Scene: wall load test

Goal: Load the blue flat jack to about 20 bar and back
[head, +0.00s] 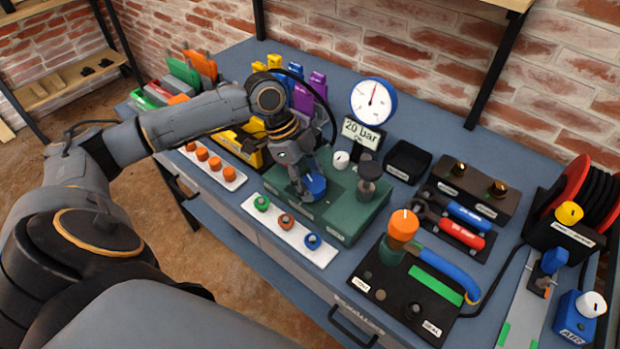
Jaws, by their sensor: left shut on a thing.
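My left gripper (309,190) reaches down over the green box (345,226) and is shut on a blue knob (317,184) on its top. A white knob (341,160) and a dark grey knob (368,170) also stand on this box. A round gauge (373,102) with a blue rim stands behind it, its needle pointing roughly upward. A sign reading "20 bar" (362,134) stands below the gauge. A black base (372,290) to the right carries an orange-topped part (403,226) and a blue-handled lever (447,272). My right gripper is not in view.
A white strip (274,225) with green, orange and blue ringed fittings lies in front of the green box. Another strip (229,181) holds orange caps. A black tray (407,161), red and blue tools (462,233) and a hose reel (573,205) crowd the right side.

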